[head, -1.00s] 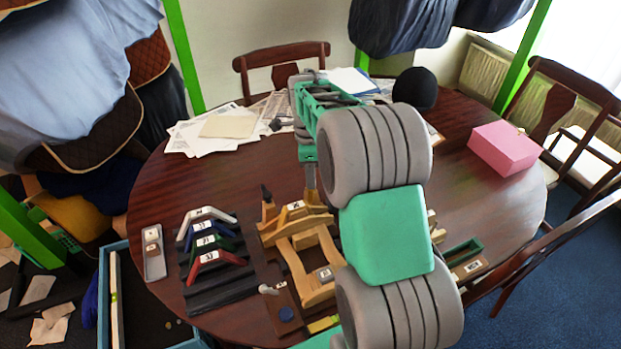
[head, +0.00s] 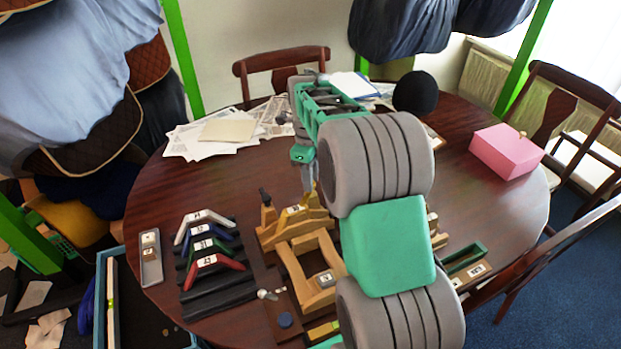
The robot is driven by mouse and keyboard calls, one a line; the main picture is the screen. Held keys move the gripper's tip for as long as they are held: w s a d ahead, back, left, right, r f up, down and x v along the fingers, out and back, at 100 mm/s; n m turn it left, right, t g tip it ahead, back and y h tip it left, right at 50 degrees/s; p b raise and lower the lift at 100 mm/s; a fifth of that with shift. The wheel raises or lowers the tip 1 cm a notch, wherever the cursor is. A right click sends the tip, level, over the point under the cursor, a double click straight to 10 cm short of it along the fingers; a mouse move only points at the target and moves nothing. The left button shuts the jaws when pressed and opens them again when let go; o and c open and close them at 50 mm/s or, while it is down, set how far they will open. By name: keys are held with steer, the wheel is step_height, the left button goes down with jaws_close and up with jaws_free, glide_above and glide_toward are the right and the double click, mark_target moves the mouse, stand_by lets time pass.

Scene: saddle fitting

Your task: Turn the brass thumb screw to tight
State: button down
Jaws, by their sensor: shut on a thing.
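The wooden saddle tree (head: 288,262) stands on a dark red-brown base on the round table, with a raised yellow-brown front arch (head: 300,222) carrying a small white label. My gripper (head: 308,188) points down at the top of this arch, at its far side. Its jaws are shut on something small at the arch. The brass thumb screw is too small and too covered by the fingers to make out, and how tight it is cannot be seen. My own arm hides the right part of the tree.
Left of the tree, a black ribbed rack (head: 222,280) holds several coloured arches, with a grey tray (head: 150,258) beside it. A small pale-knobbed lever (head: 267,295) stands near the base. A green tray (head: 462,256) and pink box (head: 506,151) lie right. Papers (head: 215,135) cover the back.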

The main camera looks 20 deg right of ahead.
steer(key=c, duration=1.2)
jaws_free()
steer(key=r, duration=0.8)
steer(key=shift+w+a, duration=0.1)
steer(key=shift+w, duration=0.1)
